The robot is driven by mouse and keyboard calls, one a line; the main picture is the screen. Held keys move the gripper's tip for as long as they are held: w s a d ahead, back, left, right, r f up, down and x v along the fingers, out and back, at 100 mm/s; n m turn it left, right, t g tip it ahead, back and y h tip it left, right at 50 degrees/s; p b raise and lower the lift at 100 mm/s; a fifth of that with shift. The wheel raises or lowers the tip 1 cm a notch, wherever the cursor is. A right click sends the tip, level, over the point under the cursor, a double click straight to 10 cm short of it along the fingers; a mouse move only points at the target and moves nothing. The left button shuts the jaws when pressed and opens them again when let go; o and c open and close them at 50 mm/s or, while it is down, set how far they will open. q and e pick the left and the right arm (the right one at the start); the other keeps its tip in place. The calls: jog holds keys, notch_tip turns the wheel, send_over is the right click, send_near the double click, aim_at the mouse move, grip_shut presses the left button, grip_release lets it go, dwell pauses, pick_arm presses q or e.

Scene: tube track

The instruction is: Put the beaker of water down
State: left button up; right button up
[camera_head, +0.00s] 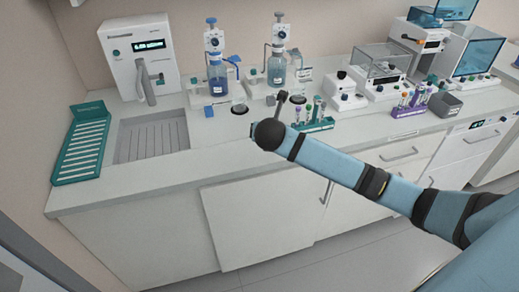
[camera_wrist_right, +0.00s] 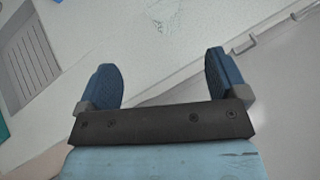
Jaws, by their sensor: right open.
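My right gripper (camera_head: 281,98) is above the bench, at the end of the blue arm that comes in from the right. In the right wrist view its two blue fingers (camera_wrist_right: 163,70) are spread apart with nothing between them. A faint clear glass outline (camera_wrist_right: 162,18), perhaps the beaker, shows on the pale counter beyond the fingertips, apart from them. In the head view a small clear vessel (camera_head: 239,106) stands left of the gripper, and another (camera_head: 298,97) stands to its right. I cannot tell which holds water. My left gripper is not in view.
A drain grate (camera_head: 153,141) and a teal rack (camera_head: 82,143) are at the left. The front counter strip (camera_head: 215,160) is clear.

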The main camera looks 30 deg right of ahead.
jog(key=x, duration=0.9)
jog(key=d+r+x, duration=0.1)
jog(key=x, duration=0.4)
jog(key=shift+w, duration=0.15)
jog(key=c, duration=1.1)
jog(key=shift+o, duration=0.2)
jog(key=shift+r, duration=0.15)
